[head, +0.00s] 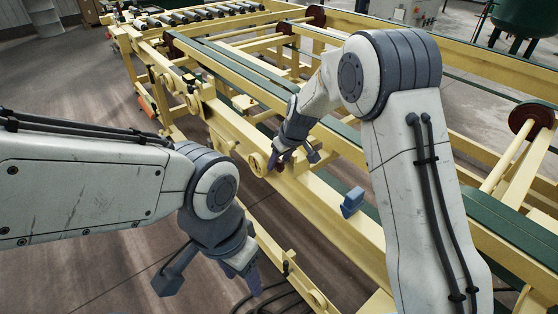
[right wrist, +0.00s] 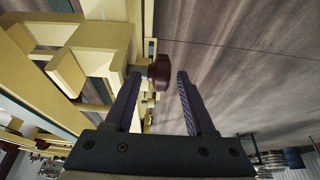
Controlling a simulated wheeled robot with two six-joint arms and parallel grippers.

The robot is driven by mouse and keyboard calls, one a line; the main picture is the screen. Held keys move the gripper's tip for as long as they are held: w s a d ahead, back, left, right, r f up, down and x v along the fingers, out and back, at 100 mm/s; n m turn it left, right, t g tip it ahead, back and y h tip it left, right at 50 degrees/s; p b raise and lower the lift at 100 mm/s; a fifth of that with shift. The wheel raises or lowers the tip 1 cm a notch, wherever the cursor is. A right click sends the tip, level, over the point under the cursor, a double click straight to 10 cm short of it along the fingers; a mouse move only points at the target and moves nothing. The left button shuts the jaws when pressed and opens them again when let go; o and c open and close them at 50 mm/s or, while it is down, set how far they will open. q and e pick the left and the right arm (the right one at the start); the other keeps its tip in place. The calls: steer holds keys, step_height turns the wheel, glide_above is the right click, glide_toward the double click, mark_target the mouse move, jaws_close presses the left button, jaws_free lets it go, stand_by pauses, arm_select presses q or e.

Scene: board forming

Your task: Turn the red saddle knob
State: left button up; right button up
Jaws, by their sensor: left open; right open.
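The red saddle knob (right wrist: 160,73) is a dark red round knob on a short stem from the yellow frame. In the right wrist view it lies between the fingertips of my right gripper (right wrist: 158,80), closer to the left finger. That gripper is open, with a visible gap to the right finger; contact at the left finger is unclear. In the head view, my right gripper (head: 277,161) is at the frame's side rail, and the knob (head: 280,168) is mostly hidden by its fingers. My left gripper (head: 253,284) is open and empty, pointing down at the lower left.
The yellow machine frame (head: 335,222) runs diagonally across the head view. A yellow handwheel (head: 256,163) is close left of my right gripper. Dark cables lie near the floor below my left gripper.

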steer(key=shift+w+a+f, duration=0.1)
steer(key=shift+a+f, duration=0.05)
steer(key=shift+f, duration=0.25)
jaws_close()
steer(key=shift+r+p, duration=0.25)
steer(key=shift+p, duration=0.5)
steer(key=g+h+p, duration=0.1)
steer(key=g+p, duration=0.1)
steer(key=p, duration=0.4)
steer(key=shift+w+r+p, duration=0.1)
steer(key=shift+w+p, duration=0.1)
steer(key=shift+p, duration=0.15)
steer(key=shift+a+f+g+h+p, duration=0.1)
steer(key=shift+f+g+h+p, duration=0.1)
steer(key=shift+g+h+p, duration=0.35)
steer(key=shift+w+f+g+h, duration=0.15)
steer(key=shift+f+g+h, duration=0.05)
steer(key=shift+g+h, duration=0.4)
steer(key=shift+g, duration=0.35)
steer(key=shift+g+h, duration=0.3)
steer(key=shift+h, duration=0.15)
